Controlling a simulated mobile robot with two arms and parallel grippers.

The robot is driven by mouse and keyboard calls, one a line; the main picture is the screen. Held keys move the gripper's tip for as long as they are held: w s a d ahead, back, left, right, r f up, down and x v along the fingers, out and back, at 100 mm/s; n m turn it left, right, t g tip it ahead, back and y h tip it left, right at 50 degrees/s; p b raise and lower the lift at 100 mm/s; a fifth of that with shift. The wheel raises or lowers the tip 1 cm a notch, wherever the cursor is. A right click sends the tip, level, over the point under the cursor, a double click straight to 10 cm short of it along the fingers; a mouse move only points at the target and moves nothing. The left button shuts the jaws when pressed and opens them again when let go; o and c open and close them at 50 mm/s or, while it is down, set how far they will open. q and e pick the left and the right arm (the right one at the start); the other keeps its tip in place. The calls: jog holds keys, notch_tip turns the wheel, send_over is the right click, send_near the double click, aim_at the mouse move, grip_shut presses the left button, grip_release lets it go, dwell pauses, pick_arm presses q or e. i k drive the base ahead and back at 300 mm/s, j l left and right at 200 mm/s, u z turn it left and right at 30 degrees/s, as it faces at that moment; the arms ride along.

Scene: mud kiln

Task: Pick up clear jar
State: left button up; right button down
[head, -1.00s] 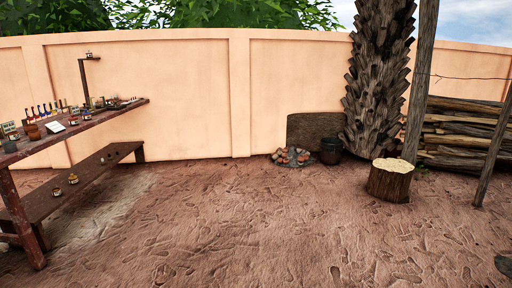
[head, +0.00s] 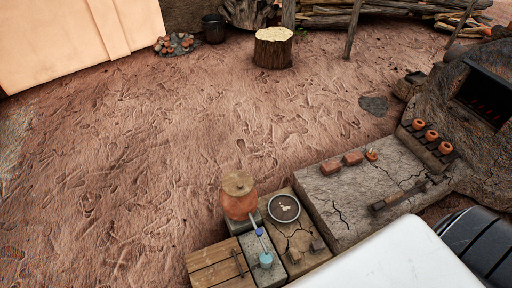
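I cannot make out a clear jar in the head view. A large orange-brown clay pot (head: 239,200) with a flat lid stands on a low block at the bottom middle. A small light-blue vessel (head: 266,260) stands in front of it; it is too small to tell what it is made of. A blue-ended stick or ladle (head: 259,232) lies between the two. Neither of my grippers shows.
A cracked clay platform (head: 350,205) with bricks (head: 341,163) fills the lower right, beside a kiln (head: 480,95) with several small pots (head: 431,135). A round pan (head: 284,208) and wooden boards (head: 215,262) lie lower middle. A stump (head: 273,48) stands behind. Open ground (head: 130,150) spreads left.

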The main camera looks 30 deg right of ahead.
aim_at(266, 260)
jog(key=k+j, duration=1.2)
jog(key=k, duration=0.25)
